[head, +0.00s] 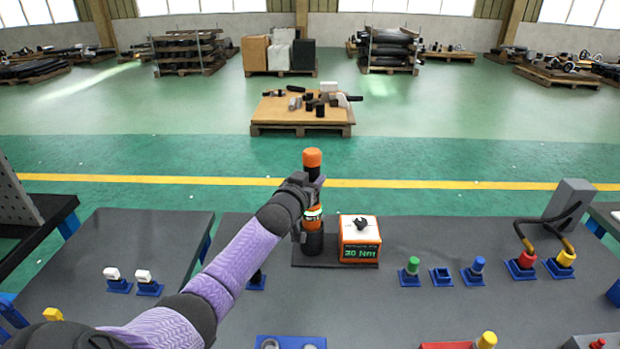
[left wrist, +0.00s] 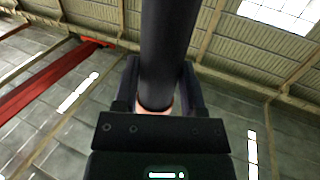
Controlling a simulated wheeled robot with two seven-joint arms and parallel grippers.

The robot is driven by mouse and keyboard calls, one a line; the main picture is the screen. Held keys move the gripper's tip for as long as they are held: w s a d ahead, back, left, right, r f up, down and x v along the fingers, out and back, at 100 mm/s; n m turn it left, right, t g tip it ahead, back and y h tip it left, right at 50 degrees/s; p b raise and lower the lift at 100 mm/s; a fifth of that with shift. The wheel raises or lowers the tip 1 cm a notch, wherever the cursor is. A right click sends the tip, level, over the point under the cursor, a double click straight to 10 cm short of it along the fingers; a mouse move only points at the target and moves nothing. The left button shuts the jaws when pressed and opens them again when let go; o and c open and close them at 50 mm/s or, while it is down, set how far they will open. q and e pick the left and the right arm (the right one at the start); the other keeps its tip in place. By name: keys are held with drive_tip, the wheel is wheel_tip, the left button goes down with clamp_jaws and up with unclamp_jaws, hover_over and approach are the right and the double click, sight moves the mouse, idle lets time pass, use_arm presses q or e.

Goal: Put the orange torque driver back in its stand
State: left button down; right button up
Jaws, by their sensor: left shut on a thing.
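The orange torque driver (head: 312,158) stands upright, with an orange cap on top, a dark body and an orange band lower down. My left gripper (head: 310,190) is shut around its dark body, below the cap. In the left wrist view the dark shaft (left wrist: 168,50) runs between the fingers, with a bit of orange at its lower end. The stand (head: 310,262) is a dark base plate with a black cylinder (head: 313,243) directly below the driver. I cannot tell whether the driver's lower end is inside that cylinder or just above it. My right gripper is not in view.
An orange and white box (head: 360,243) with a green readout stands on the same plate, close right of the driver. Green (head: 411,268), blue, red and yellow plugs in blue holders stand further right. White-topped pieces (head: 143,276) are at left.

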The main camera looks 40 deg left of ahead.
use_arm(q)
drive_tip(key=shift+f+b, duration=0.8)
drive_tip(key=shift+f, duration=0.35)
drive_tip(key=shift+c, duration=0.4)
unclamp_jaws()
drive_tip(key=shift+f, duration=0.15)
drive_tip(key=shift+s+d+p, duration=0.15)
drive_tip(key=shift+p, duration=0.15)
drive_tip(key=p+v, duration=0.4)
drive_tip(key=shift+s+p, duration=0.3)
drive_tip(key=shift+s, duration=0.05)
